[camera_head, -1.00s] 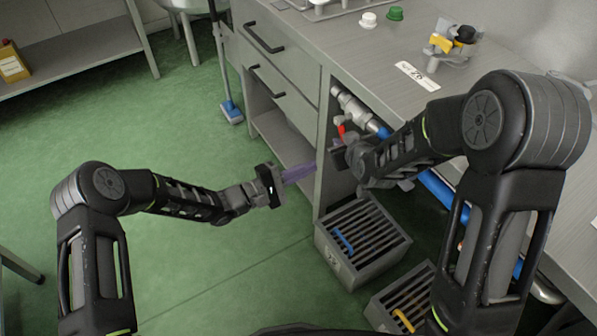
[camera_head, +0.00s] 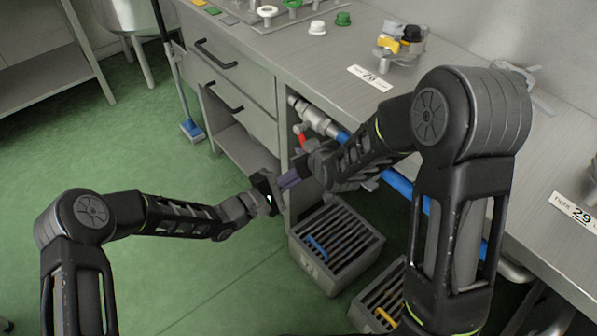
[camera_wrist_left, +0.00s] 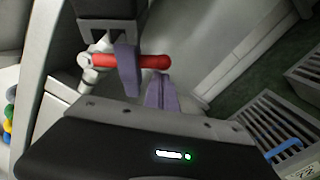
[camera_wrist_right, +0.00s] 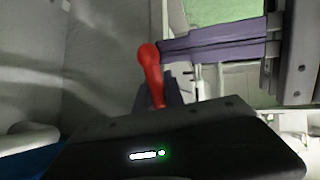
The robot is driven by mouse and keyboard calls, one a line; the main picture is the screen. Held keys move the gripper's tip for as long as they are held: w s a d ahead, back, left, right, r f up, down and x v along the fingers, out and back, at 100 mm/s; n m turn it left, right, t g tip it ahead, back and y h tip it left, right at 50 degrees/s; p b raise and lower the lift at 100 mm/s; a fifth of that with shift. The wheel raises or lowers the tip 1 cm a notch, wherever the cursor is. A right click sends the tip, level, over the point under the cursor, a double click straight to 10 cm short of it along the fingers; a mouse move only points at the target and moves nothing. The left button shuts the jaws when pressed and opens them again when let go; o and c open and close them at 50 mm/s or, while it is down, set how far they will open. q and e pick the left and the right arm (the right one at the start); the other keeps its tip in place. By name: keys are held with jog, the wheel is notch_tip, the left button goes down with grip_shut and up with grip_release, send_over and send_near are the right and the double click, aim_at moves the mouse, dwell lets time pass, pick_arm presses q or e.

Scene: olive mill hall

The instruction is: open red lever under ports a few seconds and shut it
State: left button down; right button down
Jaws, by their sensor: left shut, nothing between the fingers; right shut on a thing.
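The red lever (camera_head: 303,140) sits on the metal pipe valve (camera_head: 312,117) under the bench. In the left wrist view the lever (camera_wrist_left: 148,62) lies level across the picture, and in the right wrist view it (camera_wrist_right: 149,72) stands nearly upright. My right gripper (camera_head: 302,168) is shut on the lever; its purple finger (camera_wrist_left: 127,72) crosses the lever, and the arm partly hides the grip in the head view. My left gripper (camera_head: 289,181) is shut and empty, its purple fingers (camera_wrist_right: 212,43) close beside the lever and my right gripper. I cannot tell whether they touch.
A cabinet with drawers (camera_head: 225,75) stands left of the pipes. Grey slatted crates (camera_head: 340,270) sit on the floor below. A blue pipe (camera_head: 400,190) runs right behind my right arm. White (camera_head: 317,28) and green (camera_head: 343,19) caps lie on the bench.

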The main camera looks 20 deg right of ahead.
pick_arm(q)
jog(key=shift+s+d+r, duration=0.45)
jog(key=shift+s, duration=0.3)
pick_arm(e)
jog(key=shift+a, duration=0.1)
jog(key=c, duration=1.8)
grip_release()
jog(key=o, duration=0.4)
jog(key=shift+c, duration=0.2)
pick_arm(q)
jog(key=shift+w+f, duration=0.1)
jog(key=shift+w, duration=0.05)
jog(key=shift+a, duration=0.1)
jog(key=shift+w+n, duration=0.1)
jog(key=shift+n, duration=0.2)
pick_arm(e)
jog(key=v, duration=0.7)
jog(key=shift+s, duration=0.25)
jog(key=shift+r, duration=0.2)
